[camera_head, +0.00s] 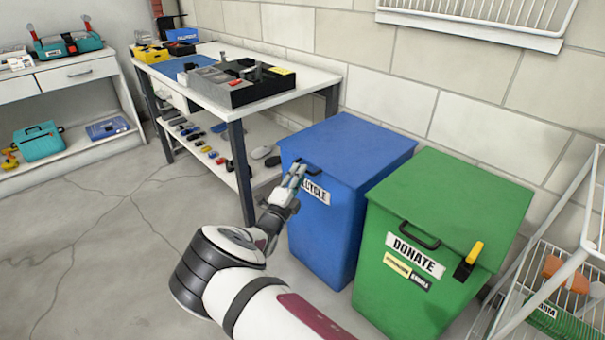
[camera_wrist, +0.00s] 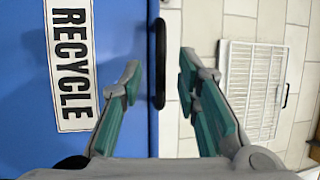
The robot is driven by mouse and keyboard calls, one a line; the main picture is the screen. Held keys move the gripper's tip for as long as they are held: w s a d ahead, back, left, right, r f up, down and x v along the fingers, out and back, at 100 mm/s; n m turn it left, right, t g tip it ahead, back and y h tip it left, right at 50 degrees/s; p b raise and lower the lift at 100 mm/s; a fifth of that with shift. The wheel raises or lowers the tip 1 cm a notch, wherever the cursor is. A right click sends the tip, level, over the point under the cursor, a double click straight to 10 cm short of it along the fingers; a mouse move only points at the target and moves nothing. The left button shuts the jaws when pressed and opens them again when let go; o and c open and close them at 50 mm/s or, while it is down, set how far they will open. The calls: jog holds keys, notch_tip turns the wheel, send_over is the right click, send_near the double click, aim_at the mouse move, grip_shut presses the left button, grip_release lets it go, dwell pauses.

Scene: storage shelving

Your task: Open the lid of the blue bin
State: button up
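The blue bin (camera_head: 322,228) stands upright by the wall, its flat lid (camera_head: 347,148) down. A white RECYCLE label (camera_wrist: 72,65) is on its front, partly hidden by my gripper in the head view. A black handle (camera_wrist: 160,62) sits at the lid's front edge; a bit of the handle (camera_head: 312,170) also shows in the head view. My gripper (camera_wrist: 160,75) is open and empty, its fingers on either side of the handle in the wrist view. In the head view my gripper (camera_head: 294,176) is at the bin's upper front. I cannot tell whether it touches the handle.
A green DONATE bin (camera_head: 418,270) stands close to the right of the blue bin. A workbench (camera_head: 301,84) with a grey organizer tray (camera_head: 250,93) is close behind on the left. A white wire rack (camera_head: 570,250) is at the far right. The floor at left is clear.

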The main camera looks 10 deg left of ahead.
jog(key=shift+b+x, duration=0.35)
jog(key=shift+x, duration=1.25)
grip_shut()
